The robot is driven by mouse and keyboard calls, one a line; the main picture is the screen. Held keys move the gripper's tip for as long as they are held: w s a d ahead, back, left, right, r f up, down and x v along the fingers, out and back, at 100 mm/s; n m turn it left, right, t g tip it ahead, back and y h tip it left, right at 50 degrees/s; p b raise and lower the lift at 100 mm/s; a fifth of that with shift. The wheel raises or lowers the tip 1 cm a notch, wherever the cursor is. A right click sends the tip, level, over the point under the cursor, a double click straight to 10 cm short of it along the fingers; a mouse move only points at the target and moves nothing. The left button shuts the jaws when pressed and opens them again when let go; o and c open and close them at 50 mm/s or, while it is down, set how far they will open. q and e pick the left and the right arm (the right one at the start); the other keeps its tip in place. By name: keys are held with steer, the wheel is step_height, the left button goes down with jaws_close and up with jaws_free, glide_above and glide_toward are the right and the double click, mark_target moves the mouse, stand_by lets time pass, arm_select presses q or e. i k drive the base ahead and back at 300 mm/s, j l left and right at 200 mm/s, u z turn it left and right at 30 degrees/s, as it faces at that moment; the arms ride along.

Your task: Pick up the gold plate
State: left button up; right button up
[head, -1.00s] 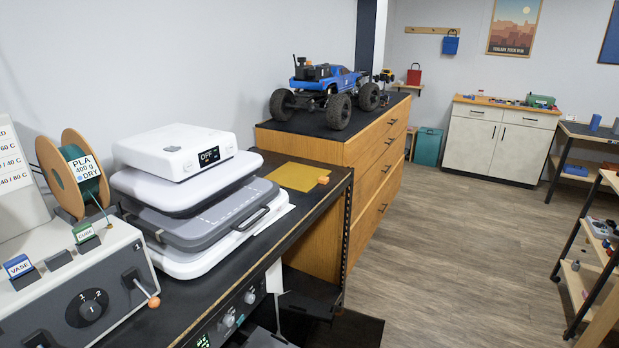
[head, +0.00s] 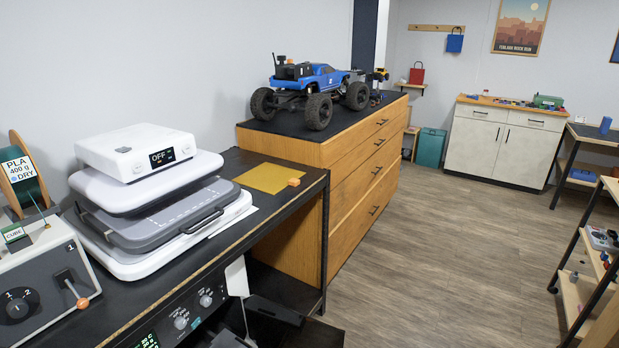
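The gold plate (head: 268,178) is a flat, thin yellow-gold sheet. It lies on the black top of the workbench (head: 232,224), near the bench's far end. A small orange block or tab (head: 294,182) sits at its right corner. The plate is fully visible, to the right of and beyond the white-and-grey press-like machine (head: 150,200). Neither of my grippers shows in the head view.
A blue RC crawler (head: 312,85) stands on the wooden drawer cabinet (head: 350,150) behind the bench. A grey control box (head: 40,280) and a green filament spool (head: 28,178) are at the left. The wooden floor (head: 440,240) is open to the right, before shelves (head: 590,270).

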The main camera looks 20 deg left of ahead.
mark_target(271, 179)
steer(key=i+l+z, duration=0.25)
steer(key=z, duration=0.15)
steer(key=i+l+z, duration=0.35)
steer(key=i+l, duration=0.2)
steer(key=i, duration=0.35)
steer(key=i+l+u, duration=0.1)
steer(key=i, duration=0.4)
steer(key=i+u, duration=0.2)
steer(key=u, duration=0.2)
steer(key=i+l+u, duration=0.1)
steer(key=u, duration=0.3)
steer(key=i+l+u, duration=0.2)
steer(key=u, duration=0.25)
steer(key=i+u, duration=0.15)
steer(key=u, duration=0.3)
steer(key=i+l+u, duration=0.15)
steer(key=u, duration=0.35)
steer(key=i+l+u, duration=0.15)
steer(key=u, duration=0.3)
steer(key=i+l+u, duration=0.15)
steer(key=u, duration=0.35)
steer(key=l+u, duration=0.3)
steer(key=u, duration=0.15)
